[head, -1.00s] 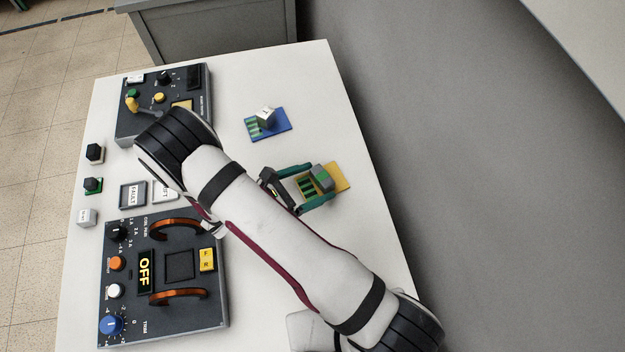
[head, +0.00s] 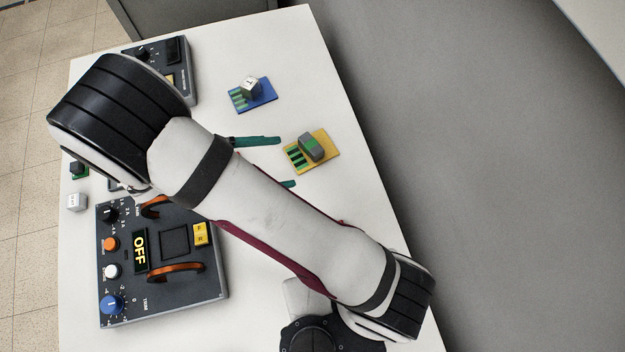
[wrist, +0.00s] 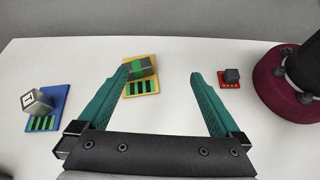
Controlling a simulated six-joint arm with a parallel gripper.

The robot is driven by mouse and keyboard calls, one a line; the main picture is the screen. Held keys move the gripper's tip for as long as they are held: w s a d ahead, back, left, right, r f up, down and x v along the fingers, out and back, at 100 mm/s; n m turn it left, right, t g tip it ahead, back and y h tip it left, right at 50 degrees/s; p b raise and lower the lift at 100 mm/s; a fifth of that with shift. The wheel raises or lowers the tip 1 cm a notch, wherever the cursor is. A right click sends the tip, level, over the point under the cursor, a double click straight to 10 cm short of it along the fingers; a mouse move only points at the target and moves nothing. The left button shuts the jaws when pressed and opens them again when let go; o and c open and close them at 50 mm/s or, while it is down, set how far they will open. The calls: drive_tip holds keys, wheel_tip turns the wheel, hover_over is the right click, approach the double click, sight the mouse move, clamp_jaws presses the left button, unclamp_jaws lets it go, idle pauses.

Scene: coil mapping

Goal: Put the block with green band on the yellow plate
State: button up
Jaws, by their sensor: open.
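The block with the green band (head: 311,147) is grey and rests on the yellow plate (head: 326,139), next to the plate's green stripes. The block (wrist: 141,67) and the yellow plate (wrist: 128,91) also show in the wrist view, beyond my left finger, which overlaps the plate's left side there. My gripper (head: 283,162) has two teal fingers spread wide apart. It is empty and apart from the block, to its left in the head view. In the wrist view my gripper (wrist: 160,75) shows nothing between its fingers.
A dark block sits on a red plate (wrist: 230,85). Two dark control panels (head: 212,275) stand at the left, partly behind my arm. Small blocks, one white (head: 76,202), lie along the table's left edge.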

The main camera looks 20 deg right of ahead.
drive_tip(key=s+d+r+m+g+y, duration=0.55)
drive_tip(key=r+m, duration=0.25)
drive_tip(key=m, duration=0.2)
drive_tip(key=s+r+m+t+y, duration=0.3)
drive_tip(key=s+m+y, duration=0.5)
drive_tip(key=m, duration=0.5)
drive_tip(key=shift+s+a+r+t, duration=0.2)
drive_tip(key=shift+s+r+t, duration=0.15)
drive_tip(key=shift+s+r, duration=0.3)
drive_tip(key=shift+w+r, duration=0.1)
